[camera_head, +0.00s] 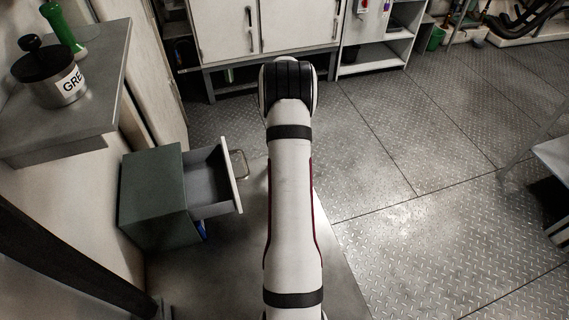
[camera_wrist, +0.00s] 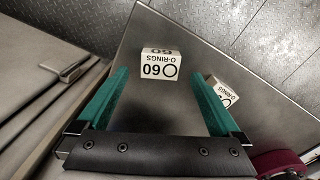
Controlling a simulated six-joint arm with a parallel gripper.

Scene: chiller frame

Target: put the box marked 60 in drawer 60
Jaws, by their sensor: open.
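In the wrist view a white box marked "60 O-RINGS" (camera_wrist: 160,66) sits on a grey metal surface. My gripper (camera_wrist: 161,76) is open, with one teal finger to the left and one to the right of the box. The box shows between and just beyond the fingertips, and I see no contact. In the head view a dark green cabinet (camera_head: 152,200) has its drawer (camera_head: 210,183) pulled out to the right. The drawer looks empty, and I cannot read a number on it. My arm hides the gripper and the box in the head view.
A second white O-rings box (camera_wrist: 222,90) lies tilted close to the right finger. A grey shelf (camera_head: 90,110) at the upper left holds a labelled metal pot (camera_head: 62,88) and a green bottle (camera_head: 64,36). Open floor (camera_head: 430,190) lies to the right.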

